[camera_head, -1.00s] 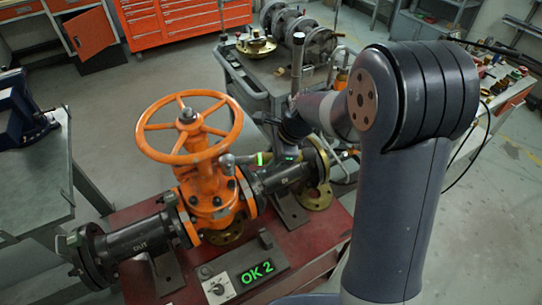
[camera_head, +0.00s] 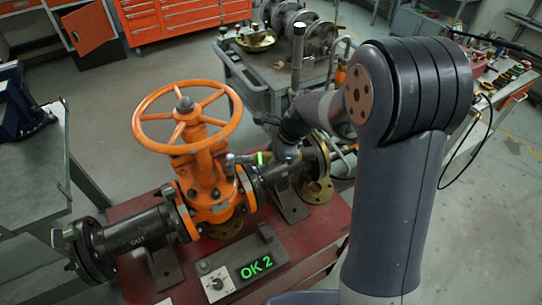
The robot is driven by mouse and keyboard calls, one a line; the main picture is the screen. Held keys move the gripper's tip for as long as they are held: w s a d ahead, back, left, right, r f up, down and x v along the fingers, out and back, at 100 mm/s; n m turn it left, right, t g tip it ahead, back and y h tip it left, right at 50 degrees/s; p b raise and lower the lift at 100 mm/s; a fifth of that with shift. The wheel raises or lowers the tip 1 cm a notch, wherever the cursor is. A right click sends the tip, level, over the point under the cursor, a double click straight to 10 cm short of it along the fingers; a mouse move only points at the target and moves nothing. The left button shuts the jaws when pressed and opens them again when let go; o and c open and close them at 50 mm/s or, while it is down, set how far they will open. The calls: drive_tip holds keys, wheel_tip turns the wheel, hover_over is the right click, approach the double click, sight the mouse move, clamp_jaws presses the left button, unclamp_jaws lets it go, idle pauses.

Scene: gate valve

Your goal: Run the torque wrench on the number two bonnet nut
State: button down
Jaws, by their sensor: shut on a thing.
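The orange gate valve with its handwheel (camera_head: 187,118) stands upright between two dark flanged pipes on a red bench. The torque wrench (camera_head: 240,158) lies roughly level, its left end at the valve's bonnet and a green light on its body. Whether its socket sits on a bonnet nut is too small to tell. My gripper (camera_head: 286,154) is shut on the wrench, right of the valve; its fingers are small and partly hidden by my wrist. A display box (camera_head: 254,267) in front of the valve shows green "OK 2".
The red bench top (camera_head: 300,236) is clear at front right. A grey cart (camera_head: 262,84) with brass and steel parts stands behind. A grey table (camera_head: 32,165) is at left, and a bench with small parts (camera_head: 515,75) at right. My arm blocks part of the right.

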drive_tip(key=shift+f, duration=0.1)
drive_tip(key=shift+f+b, duration=1.1)
drive_tip(key=shift+f, duration=1.05)
idle(1.7)
drive_tip(key=shift+r+p, duration=0.45)
drive_tip(key=shift+p, duration=0.1)
idle(1.0)
